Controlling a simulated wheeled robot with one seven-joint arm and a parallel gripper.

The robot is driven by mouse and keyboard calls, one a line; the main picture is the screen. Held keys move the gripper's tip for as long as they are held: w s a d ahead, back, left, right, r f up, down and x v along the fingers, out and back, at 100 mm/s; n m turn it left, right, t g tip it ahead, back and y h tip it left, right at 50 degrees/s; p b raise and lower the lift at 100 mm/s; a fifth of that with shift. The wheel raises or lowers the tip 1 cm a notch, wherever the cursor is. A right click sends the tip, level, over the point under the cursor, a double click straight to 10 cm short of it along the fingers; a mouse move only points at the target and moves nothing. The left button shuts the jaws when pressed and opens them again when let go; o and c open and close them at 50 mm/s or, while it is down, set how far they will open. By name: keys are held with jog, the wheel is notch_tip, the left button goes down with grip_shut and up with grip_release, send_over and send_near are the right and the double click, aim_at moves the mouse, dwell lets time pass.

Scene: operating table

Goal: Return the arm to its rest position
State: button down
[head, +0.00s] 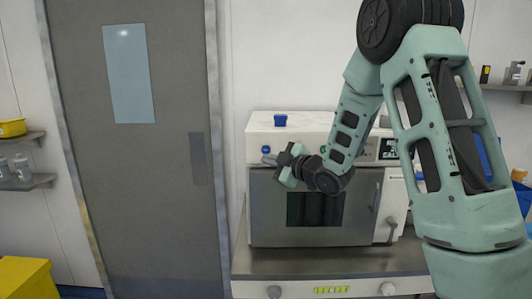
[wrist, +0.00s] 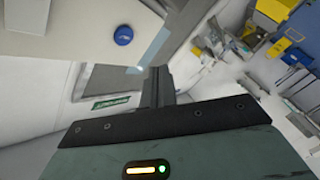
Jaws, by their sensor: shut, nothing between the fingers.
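My arm shows large on the right of the head view, bent at the elbow, with its forearm reaching down and left. My gripper (head: 272,160) hangs in front of the upper left of a white machine with a grey door (head: 268,222). In the wrist view its dark fingers (wrist: 160,84) are together and hold nothing. No gap shows between the fingertips. I cannot tell from these views whether the gripper touches the machine.
The machine stands on a metal counter (head: 300,259) and has a small blue object (head: 280,120) on top. A grey door (head: 130,170) is at the left. The wrist view shows a round blue knob (wrist: 122,35) on a white surface. A yellow bin (head: 25,278) stands lower left.

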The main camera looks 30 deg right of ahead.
dwell(0.7)
jog(key=s+a+f+m+g+b, duration=0.1)
jog(key=s+a+f+g+b, duration=0.2)
jog(key=a, duration=0.5)
jog(key=s+a+f+m+g+h, duration=0.1)
jog(key=s+a+f+m+g, duration=0.15)
jog(key=s+a+f, duration=0.35)
jog(key=s+a+f+g+b, duration=0.2)
jog(key=s+a+g, duration=0.15)
jog(key=a, duration=0.55)
jog(key=s+a+f+g, duration=0.1)
jog(key=s+a+g, duration=0.1)
jog(key=s, duration=0.6)
jog(key=s+a+f+g+h+b, duration=0.1)
jog(key=s+f+g, duration=0.1)
jog(key=s, duration=0.6)
jog(key=s+a+f+g+h+b, duration=0.1)
jog(key=s+a+f+g, duration=0.1)
jog(key=s, duration=0.6)
jog(key=shift+s+a+m+g, duration=0.3)
jog(key=shift+m+g, duration=0.15)
jog(key=shift+g, duration=0.45)
